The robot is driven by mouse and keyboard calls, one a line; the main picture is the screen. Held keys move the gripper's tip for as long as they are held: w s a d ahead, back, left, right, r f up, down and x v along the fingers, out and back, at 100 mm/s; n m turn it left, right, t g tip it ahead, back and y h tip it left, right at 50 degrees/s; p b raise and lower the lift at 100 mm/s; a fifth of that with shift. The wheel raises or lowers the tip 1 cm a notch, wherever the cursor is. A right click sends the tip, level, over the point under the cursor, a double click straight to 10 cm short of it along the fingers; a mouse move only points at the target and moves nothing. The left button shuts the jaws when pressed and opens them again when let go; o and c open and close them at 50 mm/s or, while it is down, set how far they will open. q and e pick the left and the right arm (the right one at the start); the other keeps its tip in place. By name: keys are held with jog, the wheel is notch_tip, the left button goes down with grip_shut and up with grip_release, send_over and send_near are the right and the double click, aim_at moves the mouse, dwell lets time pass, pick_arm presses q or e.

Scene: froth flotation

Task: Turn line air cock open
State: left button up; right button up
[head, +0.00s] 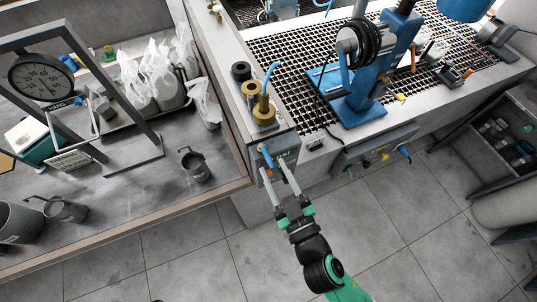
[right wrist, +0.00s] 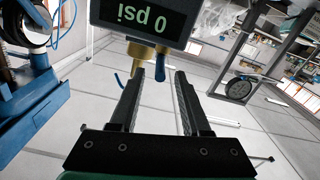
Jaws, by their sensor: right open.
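The line air cock is on the front of a small grey gauge box (head: 284,158) at the bench corner. Its blue lever (head: 266,156) shows in the head view. In the right wrist view the blue lever (right wrist: 162,63) hangs down beside a brass fitting (right wrist: 140,52), under a display (right wrist: 148,18) reading 0 psi upside down. My right gripper (head: 274,163) is open, its fingers pointing at the box. In the right wrist view the lever lies between the fingertips (right wrist: 160,76) or just beyond them; contact cannot be told. My left gripper is not in view.
A brass regulator (head: 262,106) stands above the box. A blue machine stand (head: 362,95) is on the grating to the right. A dark cup (head: 195,165) and a dial scale frame (head: 135,155) stand on the left bench. Open tiled floor (head: 200,240) lies in front.

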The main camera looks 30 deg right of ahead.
aim_at(269, 159)
jog(key=shift+w+d, duration=0.1)
jog(key=shift+w, duration=1.9)
grip_shut()
